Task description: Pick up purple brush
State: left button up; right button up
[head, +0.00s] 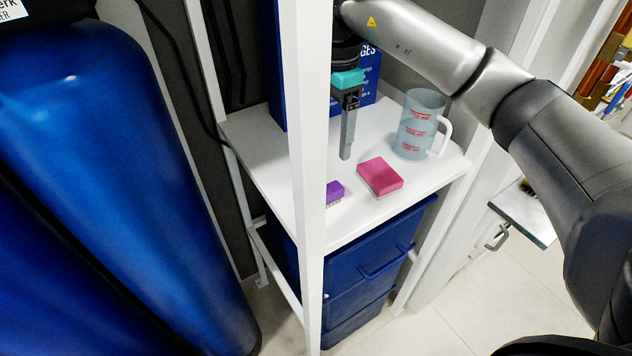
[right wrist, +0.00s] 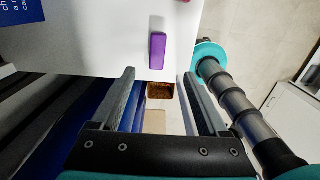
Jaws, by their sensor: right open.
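The purple brush (head: 334,192) lies on the white shelf near its front edge in the head view, partly hidden by the white upright post. It shows whole in the right wrist view (right wrist: 157,51), close to the shelf edge. My right gripper (head: 346,155) points down above the shelf, behind the brush in the head view. In the right wrist view its two fingers (right wrist: 157,75) are wide apart with nothing between them, and the brush appears just beyond the fingertips, roughly centred. My left gripper is not in view.
A pink block-shaped item (head: 379,177) lies right of the brush. A clear measuring jug (head: 418,125) with red markings stands behind it. A blue box (head: 370,75) stands at the back. The white post (head: 309,180) rises in front of the shelf (head: 260,150). Blue bins (head: 365,270) sit below.

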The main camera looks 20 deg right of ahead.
send_near(330, 192)
notch_tip(330, 192, down, 5)
jog(key=shift+f, duration=0.15)
jog(key=shift+w+a+f+p, duration=0.1)
jog(key=shift+a+f+p, duration=0.05)
jog(key=shift+f, duration=0.75)
jog(key=shift+w+a+f+p, duration=0.1)
jog(key=shift+w+f+p, duration=0.1)
jog(key=shift+f, duration=0.65)
jog(key=shift+w+a+f+p, duration=0.1)
jog(key=shift+a+f+p, duration=0.05)
jog(key=shift+f, duration=0.75)
jog(key=shift+c, duration=0.4)
grip_shut()
